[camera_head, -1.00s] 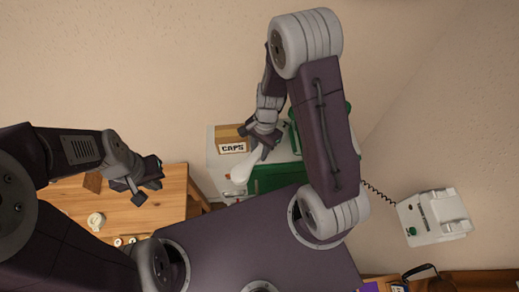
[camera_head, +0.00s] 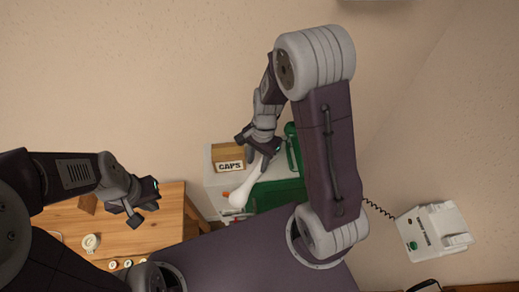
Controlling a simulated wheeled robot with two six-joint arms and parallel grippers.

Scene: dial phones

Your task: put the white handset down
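The white handset (camera_head: 243,191) is in the head view at the middle, over a white-topped surface beside a green thing. My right gripper (camera_head: 258,151) is at the handset's upper end and appears shut on it; the handset hangs tilted down and to the left from the fingers. A white phone base (camera_head: 433,231) with a green button is on the right, and its dark coiled cord runs left behind my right arm. My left gripper (camera_head: 141,207) is over the wooden table at the left, with its fingers apart and nothing between them.
A box marked CAPS (camera_head: 229,158) stands on the white surface just left of my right gripper. The green thing (camera_head: 277,194) lies partly behind my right arm. The wooden table (camera_head: 160,230) holds a white cup-like item (camera_head: 91,243) and several small round things.

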